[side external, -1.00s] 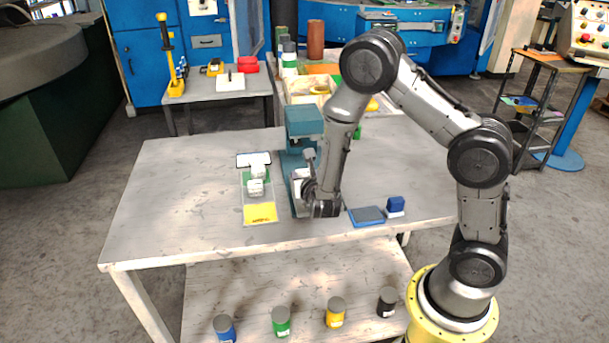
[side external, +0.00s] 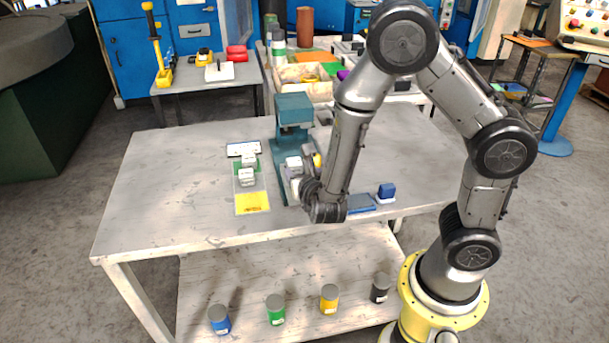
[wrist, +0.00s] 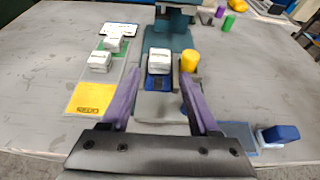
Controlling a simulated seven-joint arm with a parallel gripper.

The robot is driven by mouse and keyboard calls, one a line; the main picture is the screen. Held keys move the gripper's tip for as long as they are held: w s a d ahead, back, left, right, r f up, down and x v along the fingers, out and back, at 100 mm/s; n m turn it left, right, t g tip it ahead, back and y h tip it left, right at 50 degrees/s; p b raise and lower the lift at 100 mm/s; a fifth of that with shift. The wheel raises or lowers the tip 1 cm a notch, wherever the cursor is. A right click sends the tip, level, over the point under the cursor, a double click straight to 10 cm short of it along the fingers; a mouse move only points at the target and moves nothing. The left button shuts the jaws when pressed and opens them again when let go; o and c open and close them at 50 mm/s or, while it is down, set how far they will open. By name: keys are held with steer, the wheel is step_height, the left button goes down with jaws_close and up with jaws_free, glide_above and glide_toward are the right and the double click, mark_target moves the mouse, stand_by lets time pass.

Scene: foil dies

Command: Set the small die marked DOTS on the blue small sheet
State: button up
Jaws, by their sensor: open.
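My gripper (wrist: 162,76) is open, its two purple fingers spread in the wrist view. Beyond and between the fingertips, a white die (wrist: 158,58) sits on a small blue sheet (wrist: 158,84) on the grey bed of the teal press (wrist: 172,22). The die also shows in the side view (side external: 293,163), apart from my gripper. Two more white dies, a nearer one (wrist: 100,62) and a farther one (wrist: 113,43), stand on the strip at left, near its green sheet (wrist: 101,46). I cannot read which die is marked DOTS.
A yellow sheet (wrist: 90,98) with dark marking lies at the strip's near end. A yellow cylinder (wrist: 189,61) stands right of the press bed. A blue pad (side external: 360,203) and a blue block (side external: 386,192) are at right. The table's left side is clear.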

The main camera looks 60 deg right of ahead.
steer(key=s+d+r+m+g+y, duration=0.1)
steer(key=s+d+r+m+g, duration=0.1)
steer(key=s+r+m+g, duration=0.4)
steer(key=s+d+r+m+g, duration=0.1)
steer(key=s+d+r+m, duration=0.1)
steer(key=s+m, duration=0.75)
steer(key=s+a+r+m+t+y, duration=0.1)
steer(key=s+a+r+m+y, duration=0.1)
steer(key=a+m+y, duration=0.2)
steer(key=s+a+r+m+t+y, duration=0.2)
steer(key=a+r+m+y, duration=0.1)
steer(key=a+m, duration=0.3)
steer(key=shift+s+r+m+y, duration=0.3)
steer(key=shift+r+m+y, duration=0.05)
steer(key=shift+m+y, duration=0.45)
